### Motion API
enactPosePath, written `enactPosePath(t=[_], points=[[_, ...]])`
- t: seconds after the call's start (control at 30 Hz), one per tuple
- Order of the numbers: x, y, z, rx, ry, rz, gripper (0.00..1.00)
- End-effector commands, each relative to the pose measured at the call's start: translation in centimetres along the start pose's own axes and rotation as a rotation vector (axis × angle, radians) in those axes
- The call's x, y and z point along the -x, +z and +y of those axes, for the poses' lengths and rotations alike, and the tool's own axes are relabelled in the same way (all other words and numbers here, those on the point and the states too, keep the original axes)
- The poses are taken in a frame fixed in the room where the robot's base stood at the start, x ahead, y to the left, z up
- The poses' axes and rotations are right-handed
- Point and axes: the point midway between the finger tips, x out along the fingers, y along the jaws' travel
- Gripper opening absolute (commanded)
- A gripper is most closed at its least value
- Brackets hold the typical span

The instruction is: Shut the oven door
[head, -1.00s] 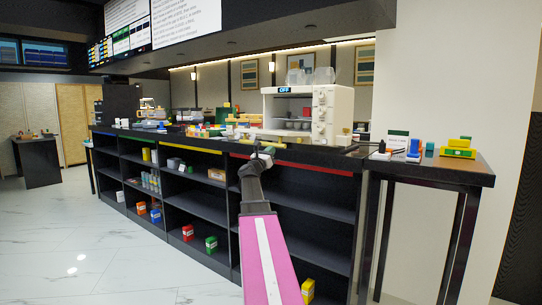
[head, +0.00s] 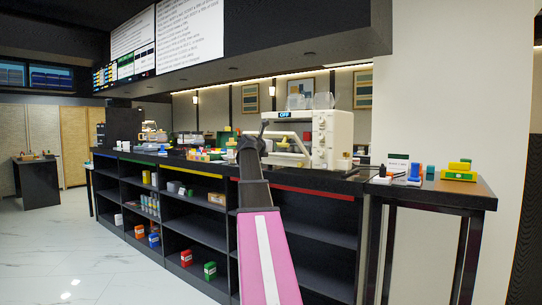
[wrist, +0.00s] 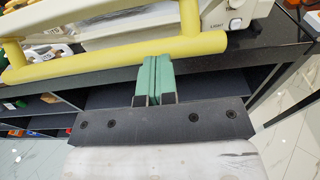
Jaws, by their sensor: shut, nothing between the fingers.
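The cream oven (head: 335,135) stands on the black counter, with a display reading OFF. Its front handle (head: 284,136) now crosses before the opening in the head view, and the door appears tilted part way up. In the wrist view the handle is a thick yellow bar (wrist: 110,57). My gripper (head: 251,138) is at the left front of the oven. In the wrist view my gripper's green fingers (wrist: 153,62) are together and empty, at the near side of the bar. A green strip shows beyond the bar; I cannot tell whether it is a reflection.
Clear containers (head: 310,101) sit on top of the oven. Toy-like blocks and items crowd the counter to its left. A side table (head: 440,193) at right holds a yellow-green block (head: 459,172) and small items. Open shelves (head: 195,230) lie below the counter.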

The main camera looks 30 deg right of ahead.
Motion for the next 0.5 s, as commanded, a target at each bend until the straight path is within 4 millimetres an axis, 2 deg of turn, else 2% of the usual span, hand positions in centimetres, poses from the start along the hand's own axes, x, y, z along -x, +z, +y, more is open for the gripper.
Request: enactPosePath(t=[0.27, 0.5], points=[[-1.8, 4.4, 0.2, -0.001, -0.001, -0.003, 0.0], [-4.7, 8.7, 0.2, -0.001, -0.001, -0.004, 0.0]])
